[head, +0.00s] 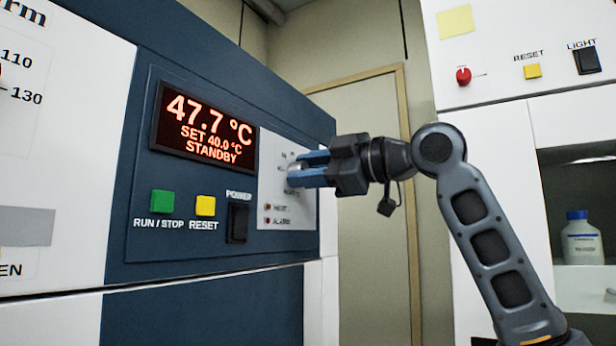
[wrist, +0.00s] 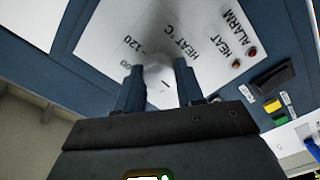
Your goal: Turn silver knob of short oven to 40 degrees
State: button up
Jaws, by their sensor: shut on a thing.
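The silver knob (wrist: 160,82) sits on the white dial plate (head: 273,212) of the blue oven panel. In the wrist view it is between the two blue fingers of my gripper (wrist: 160,92), which are shut on it. In the head view my gripper (head: 308,172) reaches the plate from the right, and its fingers mostly cover the knob. The display (head: 205,128) reads 47.7 °C, SET 40.0 °C, STANDBY. Part of the dial scale shows beside the knob in the wrist view, but its pointer is too small to read surely.
Below the display are a green RUN/STOP button (head: 163,202), a yellow RESET button (head: 206,206) and a black POWER switch (head: 238,222). HEAT and ALARM lamps sit low on the plate. At right, a white unit has a red knob (head: 463,76) and a shelf with a bottle (head: 581,240).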

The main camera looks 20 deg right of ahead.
jog(key=shift+n, duration=0.3)
dwell(0.4)
jog(key=o, duration=1)
jog(key=shift+o, duration=0.2)
jog(key=b+v, duration=0.1)
jog(key=v, duration=0.7)
jog(key=shift+b, duration=0.4)
jog(key=shift+w+f, duration=0.1)
